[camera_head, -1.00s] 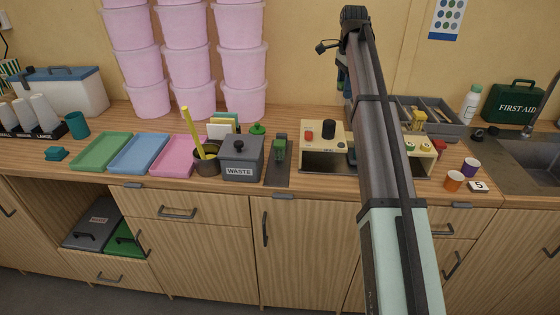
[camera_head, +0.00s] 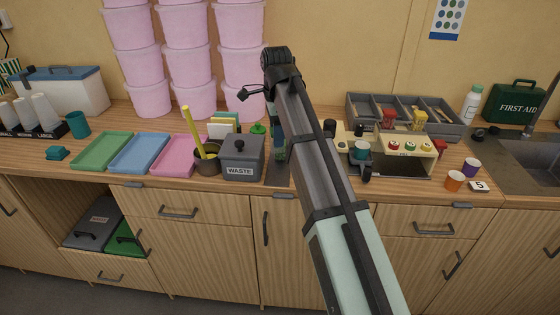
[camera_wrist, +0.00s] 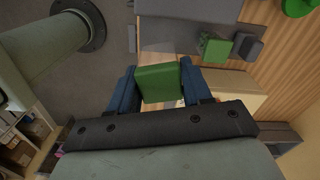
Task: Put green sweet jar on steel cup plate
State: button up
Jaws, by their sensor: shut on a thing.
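My gripper (camera_wrist: 158,70) is shut on a green block-shaped jar (camera_wrist: 160,84), between its two blue fingers in the wrist view. In the head view my gripper (camera_head: 278,150) is over or near a dark grey flat plate (camera_head: 279,178), right of the waste bin. This plate, perhaps the steel cup plate, shows as a grey strip in the wrist view (camera_wrist: 165,36), beyond the fingers. The held jar looks apart from it, though its height is unclear. Another green block (camera_wrist: 215,47) stands at the plate's back end, beside a dark block (camera_wrist: 247,48).
The grey waste bin (camera_head: 240,160) stands close left of the plate. Pink (camera_head: 173,157), blue and green trays lie further left. Pink tubs (camera_head: 192,100) are stacked behind.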

jog(key=m, duration=0.2)
jog(key=shift+m, duration=0.4)
jog(key=shift+f, duration=5.05)
jog(key=shift+f, duration=0.1)
jog(key=o, duration=1.1)
notch_tip(320, 180, up, 12)
jog(key=shift+r, duration=0.15)
